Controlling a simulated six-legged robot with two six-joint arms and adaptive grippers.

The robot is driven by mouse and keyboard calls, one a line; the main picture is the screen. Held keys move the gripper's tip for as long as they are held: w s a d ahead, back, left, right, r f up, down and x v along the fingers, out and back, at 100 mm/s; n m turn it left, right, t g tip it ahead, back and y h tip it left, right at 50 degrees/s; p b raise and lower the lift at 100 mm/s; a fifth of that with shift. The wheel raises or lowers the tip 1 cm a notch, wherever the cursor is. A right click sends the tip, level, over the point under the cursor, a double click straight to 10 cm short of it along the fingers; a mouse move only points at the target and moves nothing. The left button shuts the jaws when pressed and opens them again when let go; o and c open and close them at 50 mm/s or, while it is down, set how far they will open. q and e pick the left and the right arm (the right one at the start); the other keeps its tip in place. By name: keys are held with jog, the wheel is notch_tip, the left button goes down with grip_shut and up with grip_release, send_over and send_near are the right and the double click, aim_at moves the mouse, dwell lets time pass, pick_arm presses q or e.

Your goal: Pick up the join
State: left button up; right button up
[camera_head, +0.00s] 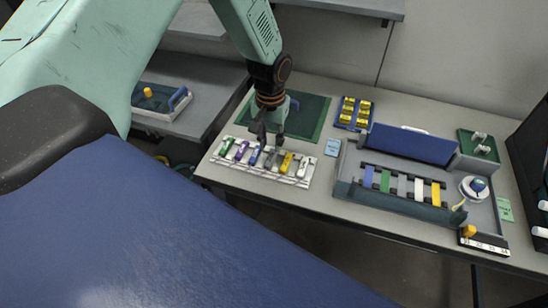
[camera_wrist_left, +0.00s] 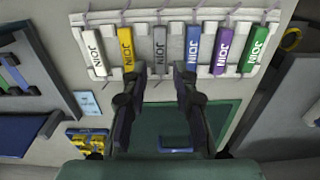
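A white rack (camera_head: 218,160) on the table holds a row of coloured blocks marked JOIN. In the left wrist view the joins are white (camera_wrist_left: 91,46), yellow (camera_wrist_left: 127,48), grey (camera_wrist_left: 160,48), blue (camera_wrist_left: 192,46), purple (camera_wrist_left: 225,48) and green (camera_wrist_left: 257,48). My left gripper (camera_head: 267,140) points down over the rack's middle. In the left wrist view its fingers (camera_wrist_left: 158,74) are apart, with the grey join between and just beyond their tips. Nothing is held. In the head view the gripper partly hides the grey join. My right gripper is not in view.
A dark green mat (camera_head: 309,112) lies behind the rack. A tray of yellow pieces (camera_head: 347,113) and a grey station with a blue lid (camera_head: 408,146) and coloured strips stand to the right. A side bench (camera_head: 211,90) is at left, beyond a gap.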

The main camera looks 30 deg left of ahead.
aim_at(272, 158)
pick_arm(q)
jog(key=f, duration=0.4)
jog(key=shift+s+a+f, duration=0.15)
jog(key=shift+s+a, duration=0.05)
jog(key=shift+a, duration=0.1)
jog(key=shift+d+f, duration=0.15)
jog(key=shift+f, duration=0.2)
jog(key=shift+d+f, duration=0.1)
jog(key=shift+d, duration=0.2)
jog(key=shift+a, duration=0.2)
jog(key=shift+a+f, duration=0.1)
jog(key=shift+a, duration=0.05)
jog(key=c, duration=0.3)
jog(key=shift+w+d, duration=0.1)
jog(key=shift+d, duration=0.2)
grip_shut()
